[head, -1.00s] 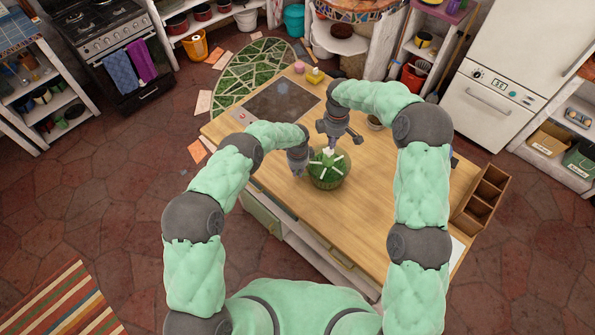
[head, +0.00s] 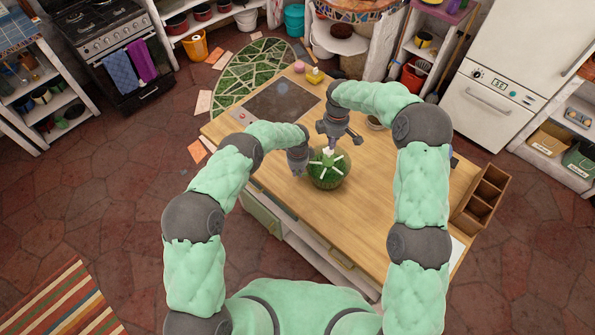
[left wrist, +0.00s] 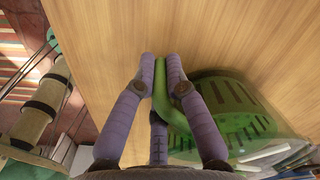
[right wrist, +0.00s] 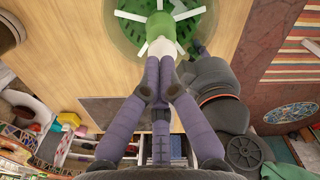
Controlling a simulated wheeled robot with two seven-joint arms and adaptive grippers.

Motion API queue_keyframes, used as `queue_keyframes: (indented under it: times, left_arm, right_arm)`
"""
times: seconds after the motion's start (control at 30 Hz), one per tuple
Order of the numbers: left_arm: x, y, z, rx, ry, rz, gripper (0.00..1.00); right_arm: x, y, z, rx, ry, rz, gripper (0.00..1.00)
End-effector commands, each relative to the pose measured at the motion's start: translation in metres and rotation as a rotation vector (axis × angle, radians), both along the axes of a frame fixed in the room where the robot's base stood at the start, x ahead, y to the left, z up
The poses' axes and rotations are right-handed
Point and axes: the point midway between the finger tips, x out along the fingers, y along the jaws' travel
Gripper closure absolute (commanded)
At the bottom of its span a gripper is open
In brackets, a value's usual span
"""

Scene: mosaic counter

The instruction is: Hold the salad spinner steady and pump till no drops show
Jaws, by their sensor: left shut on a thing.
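The salad spinner (head: 327,176) stands on the wooden counter, a round green basket in a clear bowl, with white spokes across its top. It also shows in the left wrist view (left wrist: 236,118) and right wrist view (right wrist: 185,14). My left gripper (head: 298,168) is at its left side; in the left wrist view the fingers (left wrist: 160,66) are shut on a green handle (left wrist: 172,78) of the spinner. My right gripper (head: 329,145) is above the lid. Its fingertips (right wrist: 159,64) are together at the white pump knob (right wrist: 161,47), apparently touching it. Drops are too small to tell.
The wooden counter (head: 385,195) has free room right of the spinner. A dark cooktop (head: 282,103) lies behind it. A yellow item (head: 315,76) and a pink one (head: 299,67) stand at the back. A small bowl (head: 375,123) is near the right arm, and a wooden divided box (head: 480,200) is at the right edge.

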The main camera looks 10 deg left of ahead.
Motion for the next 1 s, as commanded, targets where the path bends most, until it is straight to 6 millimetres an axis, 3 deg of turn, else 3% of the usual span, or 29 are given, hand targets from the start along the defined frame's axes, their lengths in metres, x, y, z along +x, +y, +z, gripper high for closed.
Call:
queue_keyframes:
  times: [0.03,0.47,1.0]
  left_arm:
    - [-0.011,-0.001,-0.01,0.002,0.023,-0.006,1.0]
    - [-0.011,-0.001,-0.01,0.002,0.023,-0.006,1.0]
    - [-0.011,-0.001,-0.01,0.002,0.023,-0.006,1.0]
  right_arm:
    - [0.0,0.0,-0.001,0.0,0.0,0.0,1.0]
    - [0.0,0.0,-0.002,0.0,0.0,0.0,1.0]
    - [0.0,0.0,-0.033,-0.001,0.002,-0.001,1.0]
